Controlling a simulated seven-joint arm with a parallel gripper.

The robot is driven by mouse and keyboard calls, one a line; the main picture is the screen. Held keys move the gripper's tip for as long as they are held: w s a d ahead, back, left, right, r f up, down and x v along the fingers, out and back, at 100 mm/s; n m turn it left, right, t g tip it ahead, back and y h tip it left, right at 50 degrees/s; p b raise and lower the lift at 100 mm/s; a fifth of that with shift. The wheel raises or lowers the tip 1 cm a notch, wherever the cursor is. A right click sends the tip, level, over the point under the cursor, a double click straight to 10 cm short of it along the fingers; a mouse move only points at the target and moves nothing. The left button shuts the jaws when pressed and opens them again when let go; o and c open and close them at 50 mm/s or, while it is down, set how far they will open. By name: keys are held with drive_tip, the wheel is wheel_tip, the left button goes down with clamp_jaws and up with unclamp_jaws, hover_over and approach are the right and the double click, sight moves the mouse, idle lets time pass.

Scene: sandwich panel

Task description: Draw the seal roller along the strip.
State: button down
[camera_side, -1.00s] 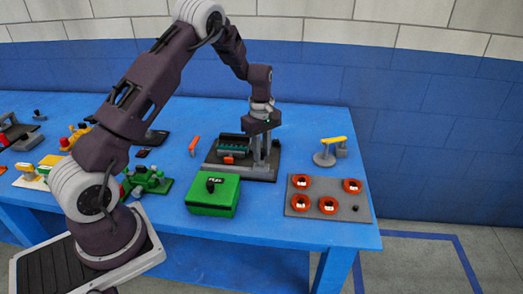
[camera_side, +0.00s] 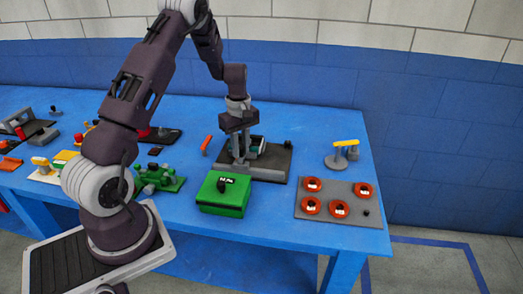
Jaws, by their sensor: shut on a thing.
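My gripper (camera_side: 240,158) points down over the left part of a dark base plate (camera_side: 272,170). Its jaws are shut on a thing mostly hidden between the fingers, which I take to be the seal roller. A teal and grey panel piece (camera_side: 258,146) on the plate shows just right of the fingers; its left part is hidden behind them. I cannot make out the strip itself or whether the roller touches it. A small dark block (camera_side: 287,144) stands at the plate's right end.
A green box (camera_side: 222,196) stands close in front of the plate. An orange-red bar (camera_side: 206,144) lies to the left. A grey board with orange rings (camera_side: 318,214) is at the right front, with a yellow-topped stand (camera_side: 343,155) behind it. Green fixture (camera_side: 158,178) at left.

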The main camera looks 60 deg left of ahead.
drive_tip(key=s+a, duration=0.5)
drive_tip(key=shift+s+a, duration=0.1)
drive_tip(key=shift+a, duration=0.05)
drive_tip(key=c, duration=1.3)
unclamp_jaws()
drive_tip(key=shift+o, duration=0.2)
drive_tip(key=shift+r, duration=0.35)
wheel_tip(320, 180, up, 6)
drive_tip(key=shift+r, duration=0.25)
